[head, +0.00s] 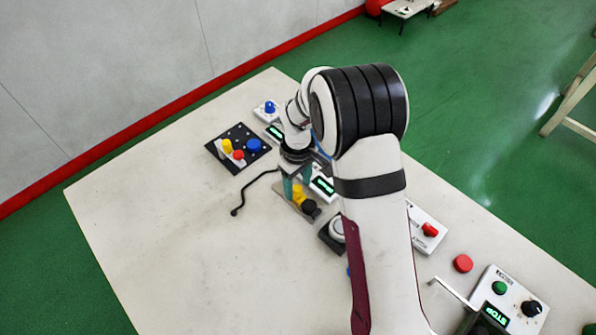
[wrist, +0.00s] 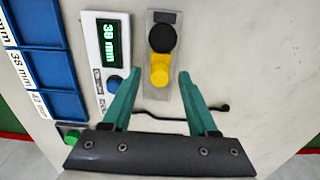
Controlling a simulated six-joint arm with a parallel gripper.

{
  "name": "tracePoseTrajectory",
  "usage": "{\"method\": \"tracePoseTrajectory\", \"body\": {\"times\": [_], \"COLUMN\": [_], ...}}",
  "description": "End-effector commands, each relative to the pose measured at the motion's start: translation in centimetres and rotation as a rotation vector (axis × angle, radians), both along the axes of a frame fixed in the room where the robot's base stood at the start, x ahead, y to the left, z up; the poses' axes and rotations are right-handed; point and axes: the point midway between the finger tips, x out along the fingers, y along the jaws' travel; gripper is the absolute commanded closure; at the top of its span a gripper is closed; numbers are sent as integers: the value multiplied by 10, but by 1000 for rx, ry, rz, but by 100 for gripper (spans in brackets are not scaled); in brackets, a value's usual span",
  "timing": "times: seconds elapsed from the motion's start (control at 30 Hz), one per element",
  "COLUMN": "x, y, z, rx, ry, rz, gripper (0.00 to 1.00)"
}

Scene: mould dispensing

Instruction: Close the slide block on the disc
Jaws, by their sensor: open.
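The yellow slide block (wrist: 160,72) lies on a narrow grey plate (wrist: 161,17), right beside the round black disc (wrist: 162,39). In the wrist view its edge meets the disc's edge; I cannot tell whether they touch. The head view also shows the yellow block (head: 298,195) and the black disc (head: 309,207), partly behind my fingers. My gripper (wrist: 156,75) is open, with one teal finger on each side of the yellow block in the picture. Gaps show between fingers and block. My gripper (head: 296,184) is above the plate in the head view.
A display box reading 38 mm (wrist: 106,48) stands close left of the plate in the wrist view, with blue bins (wrist: 40,30) beyond. A black cable (wrist: 215,108) lies nearby. A black board (head: 223,153) with coloured pieces is behind. The table's left side (head: 170,220) is clear.

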Motion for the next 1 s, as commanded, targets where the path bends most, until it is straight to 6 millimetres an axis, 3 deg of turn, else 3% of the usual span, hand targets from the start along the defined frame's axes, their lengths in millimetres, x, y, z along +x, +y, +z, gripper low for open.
{"method": "tracePoseTrajectory", "body": {"times": [0.3, 0.5, 0.7, 1.0], "x": [1, 1, 0, 1], "y": [0, 0, 0, 1], "z": [95, 138, 150, 138], "rx": [2, 0, 1, 0], "ry": [-8, -3, -1, 0], "rz": [0, 0, 0, 1], "gripper": [41, 41, 41, 41]}}
